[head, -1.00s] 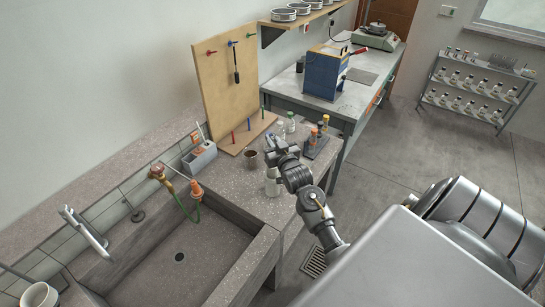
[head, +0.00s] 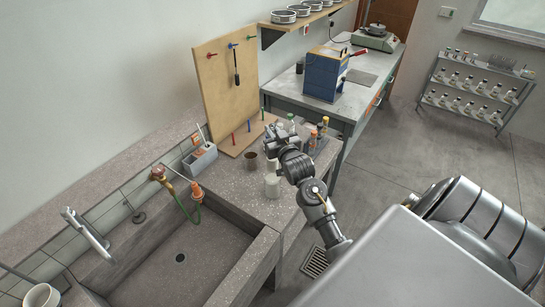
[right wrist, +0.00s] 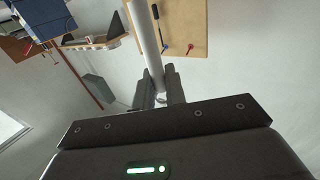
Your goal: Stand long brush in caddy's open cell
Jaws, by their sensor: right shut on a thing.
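My right gripper (head: 271,138) is above the bench near the pegboard's foot. In the right wrist view its fingers (right wrist: 158,86) are shut on a pale grey rod (right wrist: 145,42), which looks like the long brush's handle. The rod runs out past the top of that view, so its ends are hidden. In the head view I cannot make the rod out clearly. The grey caddy (head: 203,162) stands on the bench by the wall, left of the gripper and apart from it. It holds a thin white-handled item (head: 201,132) and an orange item (head: 195,139). My left gripper is not in view.
A brown cup (head: 250,160) and a white bottle (head: 272,187) stand between caddy and arm. Several capped bottles (head: 323,128) are right of the gripper. The pegboard (head: 218,95) rises behind. The sink (head: 180,270), with its tap (head: 88,232), is at front left.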

